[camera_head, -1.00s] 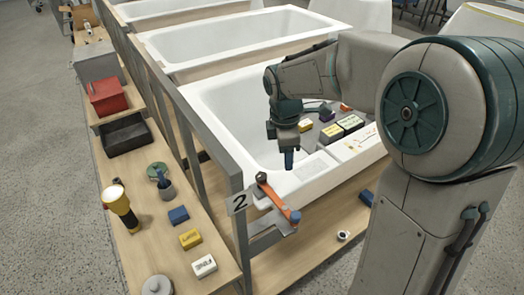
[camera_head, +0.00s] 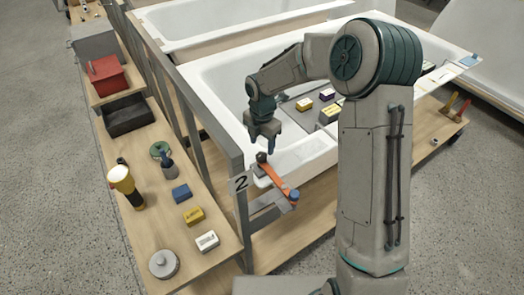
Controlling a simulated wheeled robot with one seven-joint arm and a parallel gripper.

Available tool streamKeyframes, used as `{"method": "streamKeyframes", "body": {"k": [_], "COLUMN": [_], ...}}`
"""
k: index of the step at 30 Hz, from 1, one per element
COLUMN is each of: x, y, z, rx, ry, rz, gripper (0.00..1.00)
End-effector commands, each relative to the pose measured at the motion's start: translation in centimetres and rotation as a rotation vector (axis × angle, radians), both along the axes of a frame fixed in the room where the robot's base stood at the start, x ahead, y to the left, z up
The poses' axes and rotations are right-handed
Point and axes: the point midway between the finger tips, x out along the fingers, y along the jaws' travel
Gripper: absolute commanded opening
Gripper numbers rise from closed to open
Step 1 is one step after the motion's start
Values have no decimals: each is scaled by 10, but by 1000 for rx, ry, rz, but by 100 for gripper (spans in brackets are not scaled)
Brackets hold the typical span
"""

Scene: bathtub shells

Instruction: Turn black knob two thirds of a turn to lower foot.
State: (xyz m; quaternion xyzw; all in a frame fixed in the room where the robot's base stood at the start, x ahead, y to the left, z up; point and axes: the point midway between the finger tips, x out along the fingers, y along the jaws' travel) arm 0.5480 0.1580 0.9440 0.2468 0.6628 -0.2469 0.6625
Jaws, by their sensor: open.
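The black knob (camera_head: 262,157) sits at the upper end of an orange bar (camera_head: 274,175) on the near corner of the closest white bathtub shell (camera_head: 310,148). A blue piece (camera_head: 294,195) is at the bar's lower end, over a grey bracket. My gripper (camera_head: 263,144) points down just above and beside the knob, with its jaws open and empty. I cannot tell whether a finger touches the knob. A foot under the bar cannot be made out.
Blocks lie on a grey tray (camera_head: 327,108) inside the tub.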

Motion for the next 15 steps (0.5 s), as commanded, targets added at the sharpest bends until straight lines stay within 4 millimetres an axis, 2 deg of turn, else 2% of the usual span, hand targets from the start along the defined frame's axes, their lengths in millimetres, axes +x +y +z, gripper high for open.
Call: {"method": "streamKeyframes", "body": {"k": [1,6,10,15], "x": [-1,0,0,0], "y": [0,0,0,0], "z": [-10,-36,-47,-51], "rx": [-1,-1,0,1], "ry": [5,2,1,-1], "rz": [1,-1,0,-1], "gripper": [55,55,55,55]}}
